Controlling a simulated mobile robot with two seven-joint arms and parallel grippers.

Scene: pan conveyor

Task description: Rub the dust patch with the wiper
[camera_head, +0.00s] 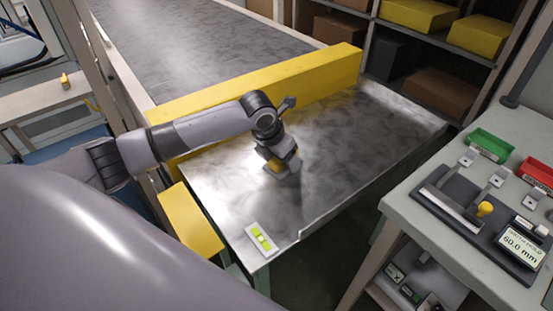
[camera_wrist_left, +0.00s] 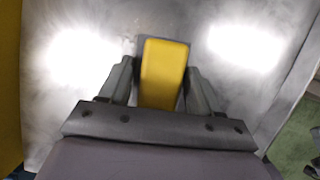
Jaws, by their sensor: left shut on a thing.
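My left gripper (camera_wrist_left: 162,90) is shut on the yellow handle of the wiper (camera_wrist_left: 163,72). In the head view the wiper (camera_head: 274,164) shows as a small yellow piece under the gripper (camera_head: 284,160), over the left part of the metal pan (camera_head: 340,190). The wiper's grey base shows just past the handle in the wrist view; I cannot tell whether it touches the pan. The pan surface has cloudy, smudged grey marks and bright glare. I cannot pick out a separate dust patch with certainty. My right gripper is not in view.
A yellow beam (camera_head: 262,90) divides the pan from the conveyor belt (camera_head: 200,45). A white card with a green level (camera_head: 262,239) lies at the pan's near corner. A workbench (camera_head: 460,235) with bins and a gauge stands right. Shelves with boxes (camera_head: 440,90) stand behind.

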